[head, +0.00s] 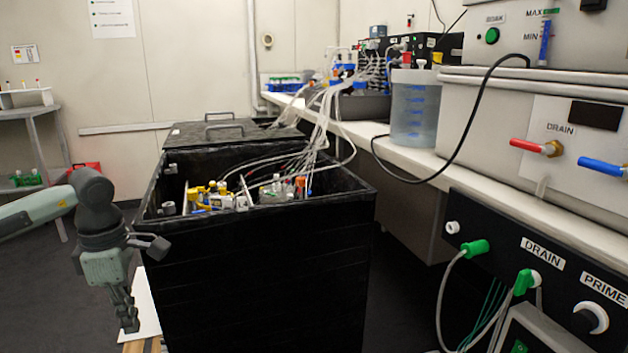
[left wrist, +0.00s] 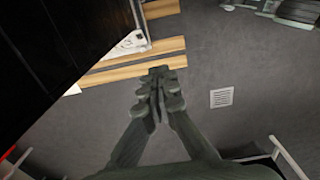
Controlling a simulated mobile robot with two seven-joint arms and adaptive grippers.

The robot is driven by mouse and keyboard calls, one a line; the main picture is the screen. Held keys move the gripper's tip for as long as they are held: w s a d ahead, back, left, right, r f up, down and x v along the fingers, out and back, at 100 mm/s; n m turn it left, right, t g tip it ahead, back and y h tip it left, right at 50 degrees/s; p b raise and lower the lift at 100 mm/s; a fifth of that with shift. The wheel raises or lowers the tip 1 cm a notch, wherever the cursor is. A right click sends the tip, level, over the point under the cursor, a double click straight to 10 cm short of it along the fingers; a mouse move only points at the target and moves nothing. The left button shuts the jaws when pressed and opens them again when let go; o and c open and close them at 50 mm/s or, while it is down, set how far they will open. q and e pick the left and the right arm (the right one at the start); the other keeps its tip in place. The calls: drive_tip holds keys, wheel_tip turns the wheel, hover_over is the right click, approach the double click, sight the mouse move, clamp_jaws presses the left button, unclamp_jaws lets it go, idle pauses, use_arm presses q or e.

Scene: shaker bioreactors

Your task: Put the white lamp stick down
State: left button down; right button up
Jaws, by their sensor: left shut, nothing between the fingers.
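My left gripper (head: 128,322) hangs pointing down beside the left side of the black box (head: 270,270), outside it. In the left wrist view its fingers (left wrist: 160,74) are together with nothing between them, above the grey floor near wooden slats (left wrist: 125,72). I cannot pick out the white lamp stick for sure in either view. Thin pale sticks (head: 247,188) stand among bottles inside the open black box, but I cannot tell whether one is the lamp stick. My right gripper is not in view.
A white panel (head: 146,303) lies low behind my left gripper. A white bench (head: 425,165) with a clear blue-marked tank (head: 413,108) runs along the right, near drain controls (head: 540,250). A grey shelf (head: 30,112) stands far left. Open floor (head: 40,290) lies left.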

use_arm(q)
wheel_tip(320, 180, up, 4)
drive_tip(key=p, duration=0.2)
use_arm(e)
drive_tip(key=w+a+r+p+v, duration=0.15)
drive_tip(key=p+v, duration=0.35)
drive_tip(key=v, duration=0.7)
use_arm(q)
drive_tip(key=s+d+m, duration=0.1)
drive_tip(key=d+m, duration=0.5)
drive_tip(key=m, duration=0.5)
drive_tip(key=s+d+m+b, duration=0.1)
drive_tip(key=s+d+m, duration=0.1)
drive_tip(key=d+m, duration=0.4)
drive_tip(key=m, duration=0.4)
drive_tip(key=shift+s+d+m, duration=0.2)
drive_tip(key=shift+m, duration=0.2)
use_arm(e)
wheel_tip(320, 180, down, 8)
use_arm(q)
drive_tip(key=shift+f, duration=0.1)
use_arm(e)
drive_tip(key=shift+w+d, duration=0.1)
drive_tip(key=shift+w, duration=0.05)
